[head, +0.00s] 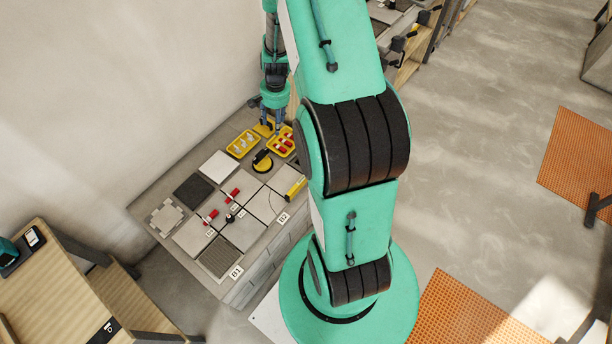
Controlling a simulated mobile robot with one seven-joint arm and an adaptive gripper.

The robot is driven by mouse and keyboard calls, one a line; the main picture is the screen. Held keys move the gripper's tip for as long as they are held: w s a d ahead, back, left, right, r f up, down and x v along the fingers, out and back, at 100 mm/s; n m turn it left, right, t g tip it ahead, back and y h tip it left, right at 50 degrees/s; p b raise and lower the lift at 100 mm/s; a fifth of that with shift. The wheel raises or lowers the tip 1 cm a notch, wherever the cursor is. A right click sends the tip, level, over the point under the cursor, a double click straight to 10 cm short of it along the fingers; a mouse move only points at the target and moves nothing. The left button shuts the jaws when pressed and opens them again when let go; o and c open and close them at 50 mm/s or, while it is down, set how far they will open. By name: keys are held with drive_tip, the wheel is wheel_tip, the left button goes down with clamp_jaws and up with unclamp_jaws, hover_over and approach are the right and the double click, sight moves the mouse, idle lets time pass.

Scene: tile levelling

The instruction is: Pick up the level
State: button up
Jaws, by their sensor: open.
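A small yellow and dark bar that looks like the level (295,187) lies on the pale tiles at the right side of the work surface, close beside my arm in the picture. My gripper (271,130) points down over the back of the work surface, near the yellow trays. Its fingers are apart and I see nothing held between them. The gripper is well behind the level and apart from it. The fingertips are small in this view, so their height above the surface is hard to tell.
Two yellow trays, one with pale pieces (243,144) and one with red pieces (281,146), sit at the back. A round black and yellow tool (262,161) lies in front of them. Red-handled pieces (211,216) stand among the tiles. A wall borders the left.

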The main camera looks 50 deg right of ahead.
drive_tip(key=s+d+f+m, duration=0.1)
drive_tip(key=s+d+f, duration=0.1)
drive_tip(key=f, duration=0.5)
drive_tip(key=s+d+f+m+p, duration=0.1)
drive_tip(key=s+d+f+m, duration=0.1)
drive_tip(key=s+f, duration=0.3)
drive_tip(key=s+d+f+m+g+y+p, duration=0.1)
drive_tip(key=s+d+f, duration=0.2)
drive_tip(key=f, duration=0.7)
drive_tip(key=shift+s+m, duration=0.3)
drive_tip(key=shift+s, duration=0.35)
drive_tip(key=shift+f, duration=0.1)
drive_tip(key=shift+a+f+b, duration=0.15)
drive_tip(key=shift+f, duration=1.25)
drive_tip(key=shift+a+f+b, duration=0.15)
drive_tip(key=shift+a+f, duration=0.05)
drive_tip(key=shift+f, duration=1.2)
drive_tip(key=shift+a+f+b, duration=0.15)
drive_tip(key=shift+f, duration=1.25)
drive_tip(key=shift+a+f+b, duration=0.15)
drive_tip(key=shift+f+b, duration=0.15)
drive_tip(key=shift+f, duration=1)
drive_tip(key=shift+a+f+b, duration=0.15)
drive_tip(key=shift+f+b, duration=0.1)
drive_tip(key=shift+f, duration=1)
